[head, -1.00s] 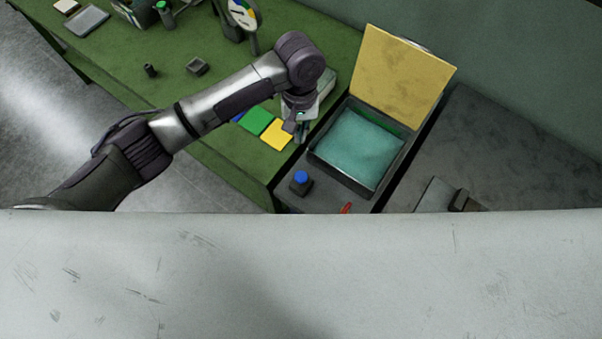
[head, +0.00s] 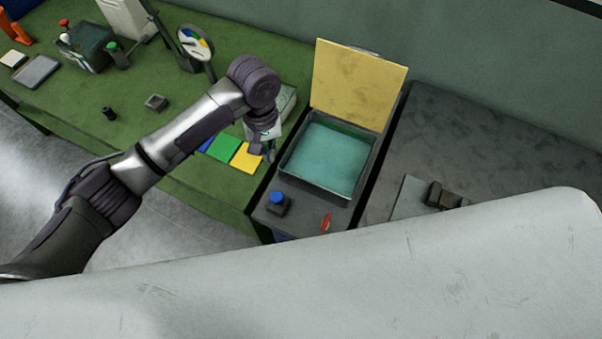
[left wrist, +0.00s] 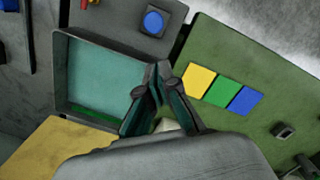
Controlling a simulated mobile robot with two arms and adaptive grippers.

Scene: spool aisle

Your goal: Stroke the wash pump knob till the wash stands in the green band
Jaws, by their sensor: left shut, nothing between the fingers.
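A round blue knob (head: 277,197) on a dark block stands at the front left of a dark basin (head: 313,192) of teal wash (head: 325,155). The knob also shows at the top of the left wrist view (left wrist: 154,20). A green strip (left wrist: 92,115) runs inside the basin along the wall by its yellow lid in the left wrist view; I cannot read the wash level against it. My left gripper (head: 268,153) is shut and empty at the basin's left side, behind the knob and apart from it. Its fingertips (left wrist: 160,72) show beside the basin rim. My right gripper is not in view.
The yellow lid (head: 358,85) stands open behind the basin. A red lever (head: 326,222) is right of the knob. Yellow, green and blue tiles (head: 223,148) lie on the green bench (head: 182,80), which also bears a coloured dial (head: 195,42). A pale surface hides the lower foreground.

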